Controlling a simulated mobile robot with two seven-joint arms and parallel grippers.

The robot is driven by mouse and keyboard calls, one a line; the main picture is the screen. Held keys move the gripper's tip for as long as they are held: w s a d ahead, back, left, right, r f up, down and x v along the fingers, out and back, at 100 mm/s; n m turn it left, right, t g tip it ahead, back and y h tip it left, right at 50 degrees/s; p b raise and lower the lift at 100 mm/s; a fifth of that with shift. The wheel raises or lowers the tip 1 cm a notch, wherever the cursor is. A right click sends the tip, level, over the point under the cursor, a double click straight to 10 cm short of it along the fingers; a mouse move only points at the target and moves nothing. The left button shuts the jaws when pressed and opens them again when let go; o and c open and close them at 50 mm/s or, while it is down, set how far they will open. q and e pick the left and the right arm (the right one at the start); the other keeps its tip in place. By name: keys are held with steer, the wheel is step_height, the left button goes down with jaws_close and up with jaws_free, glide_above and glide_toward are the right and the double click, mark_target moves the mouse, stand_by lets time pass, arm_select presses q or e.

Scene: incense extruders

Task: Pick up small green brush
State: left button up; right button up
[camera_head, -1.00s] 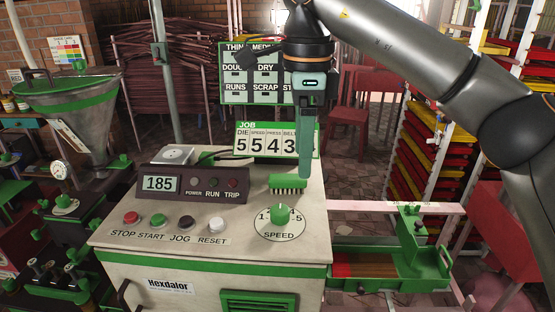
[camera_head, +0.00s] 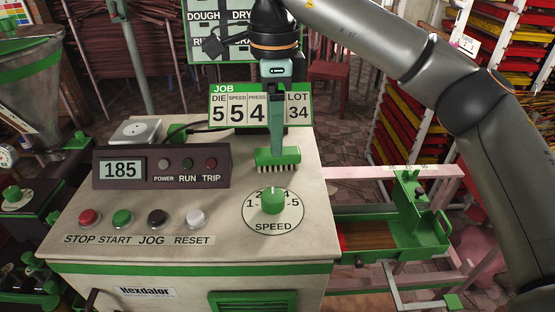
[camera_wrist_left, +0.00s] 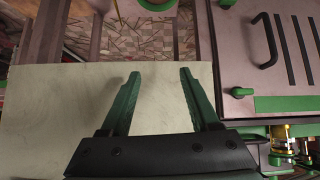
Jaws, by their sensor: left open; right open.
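The small green brush (camera_head: 277,158) lies on the back right of the machine's cream top, behind the speed knob, with its pale bristles toward the front. My right gripper (camera_head: 275,148) points down from above, its fingertips at the top of the brush. From the head view I cannot tell whether the fingers straddle the brush or touch it. My left gripper (camera_wrist_left: 157,88) shows only in the left wrist view. It is open and empty over a bare pale surface.
The green speed knob (camera_head: 273,201) is just in front of the brush. The job sign (camera_head: 260,106) stands behind it, close to my right gripper. The display box (camera_head: 162,166) is to the left. A green tray (camera_head: 420,230) sits beyond the right edge.

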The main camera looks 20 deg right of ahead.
mark_target(278, 159)
step_height(278, 159, down, 5)
steer(key=shift+f, duration=0.1)
steer(key=shift+c, duration=0.3)
jaws_close()
stand_by(0.4)
